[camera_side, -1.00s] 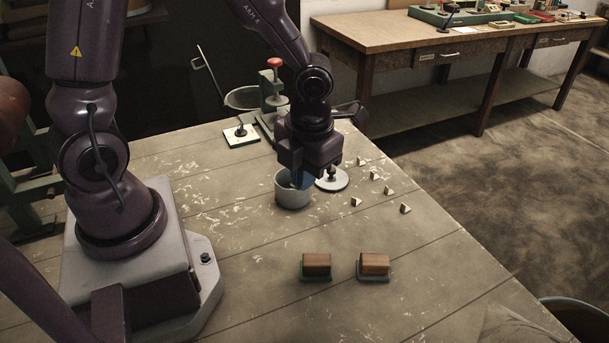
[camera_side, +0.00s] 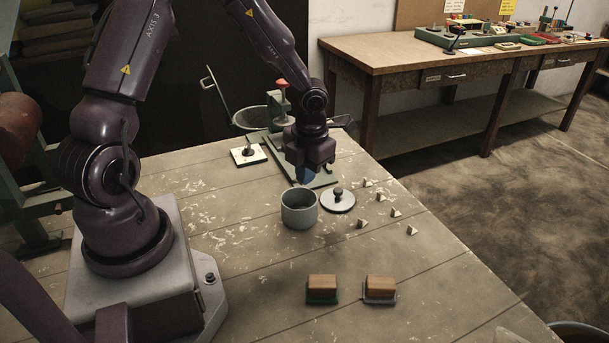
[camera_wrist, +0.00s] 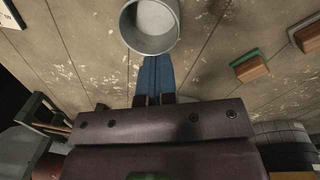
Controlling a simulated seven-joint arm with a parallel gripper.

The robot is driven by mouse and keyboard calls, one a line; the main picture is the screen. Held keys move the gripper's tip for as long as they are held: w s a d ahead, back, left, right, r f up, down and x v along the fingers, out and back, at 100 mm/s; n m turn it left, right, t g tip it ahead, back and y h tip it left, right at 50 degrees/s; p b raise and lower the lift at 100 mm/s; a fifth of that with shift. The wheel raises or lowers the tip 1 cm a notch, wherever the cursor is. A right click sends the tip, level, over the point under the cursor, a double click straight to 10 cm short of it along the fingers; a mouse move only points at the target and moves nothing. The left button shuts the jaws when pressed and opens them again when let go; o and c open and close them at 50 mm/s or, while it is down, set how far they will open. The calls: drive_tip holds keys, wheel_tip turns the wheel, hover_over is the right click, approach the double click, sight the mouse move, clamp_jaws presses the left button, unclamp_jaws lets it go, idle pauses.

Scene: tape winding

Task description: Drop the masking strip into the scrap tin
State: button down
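The scrap tin (camera_side: 299,215) is a round grey open tin standing on the wooden table; in the wrist view its rim and pale inside (camera_wrist: 150,27) show just beyond my fingertips. My gripper (camera_side: 308,181) hangs above the table, behind the tin and a little to its right. Its two blue fingers (camera_wrist: 159,68) lie side by side with only a thin line between them, and nothing shows held in them. I cannot make out the masking strip in either view. The near part of the tin's inside is partly out of sight.
A round lid with a dark knob (camera_side: 337,200) lies right of the tin, with several small wedges (camera_side: 361,223) beyond it. Two wooden blocks on coloured bases (camera_side: 322,288) stand in front. A green stand with a red knob (camera_side: 282,85) is behind my gripper. Pale flakes litter the table.

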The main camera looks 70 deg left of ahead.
sight(306, 191)
drive_tip(key=shift+f, duration=2.55)
drive_tip(key=c, duration=1.8)
unclamp_jaws()
drive_tip(key=o, duration=0.5)
drive_tip(key=shift+c, duration=0.2)
drive_tip(key=shift+r, duration=0.1)
wheel_tip(306, 191, up, 13)
drive_tip(key=d, duration=0.1)
drive_tip(key=shift+w, duration=0.2)
drive_tip(key=shift+d, duration=0.1)
